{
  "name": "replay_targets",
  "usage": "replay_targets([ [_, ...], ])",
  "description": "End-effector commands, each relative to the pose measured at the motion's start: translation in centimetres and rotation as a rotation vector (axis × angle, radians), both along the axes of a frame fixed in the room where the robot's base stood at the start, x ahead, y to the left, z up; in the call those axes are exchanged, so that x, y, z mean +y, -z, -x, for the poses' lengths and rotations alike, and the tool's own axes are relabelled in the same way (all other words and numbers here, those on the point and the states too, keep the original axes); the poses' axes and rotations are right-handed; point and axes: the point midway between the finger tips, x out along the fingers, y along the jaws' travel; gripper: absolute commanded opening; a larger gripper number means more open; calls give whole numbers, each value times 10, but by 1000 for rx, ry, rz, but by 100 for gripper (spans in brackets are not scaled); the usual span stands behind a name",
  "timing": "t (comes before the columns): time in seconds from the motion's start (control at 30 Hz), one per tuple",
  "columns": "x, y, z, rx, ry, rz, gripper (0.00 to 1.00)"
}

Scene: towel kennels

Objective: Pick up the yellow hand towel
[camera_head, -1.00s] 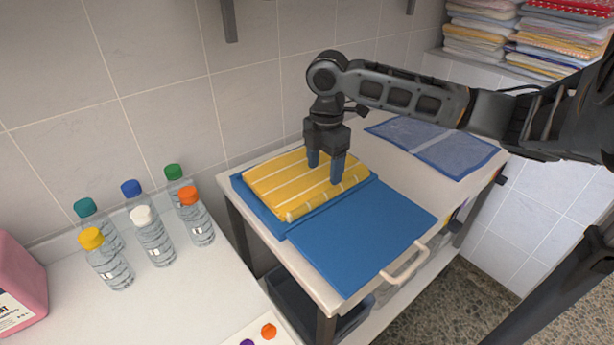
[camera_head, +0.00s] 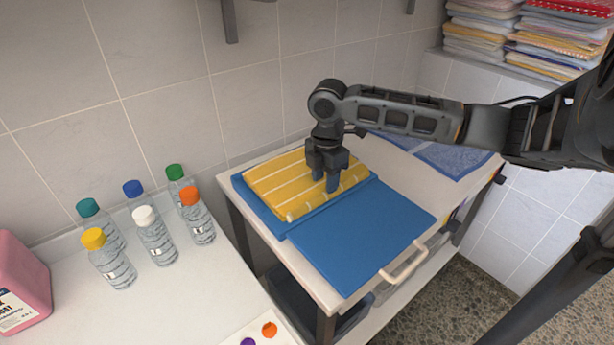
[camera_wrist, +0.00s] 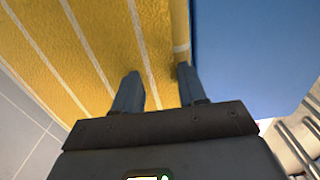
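The yellow hand towel (camera_head: 285,184) with white stripes lies folded on the left part of a blue folding board (camera_head: 352,240) on a white cart top. My gripper (camera_head: 325,186) points down at the right part of the towel. In the wrist view the two blue-grey fingers (camera_wrist: 158,85) stand apart, with yellow cloth (camera_wrist: 90,50) showing between and beyond them. Their tips are at or very near the towel; I cannot tell if cloth is pinched between them.
A blue cloth (camera_head: 440,155) lies at the cart's back right. Several capped bottles (camera_head: 150,235) and a pink jug (camera_head: 20,275) stand on a counter to the left. Folded towels (camera_head: 555,40) are stacked on a shelf at upper right. A tiled wall runs behind.

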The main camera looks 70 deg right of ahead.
Motion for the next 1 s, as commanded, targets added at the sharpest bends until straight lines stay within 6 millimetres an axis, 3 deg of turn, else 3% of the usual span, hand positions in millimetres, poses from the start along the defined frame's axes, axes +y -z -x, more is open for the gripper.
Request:
replay_targets([
  [0.07, 0, 0, 0, 0, 0, 0, 33],
  [0.4, 0, 0, 0, 0, 0, 0, 0],
  [0.77, 0, -3, 0, -1, 0, 1, 0],
  [1.0, -1, -27, -1, -3, -1, 2, 0],
])
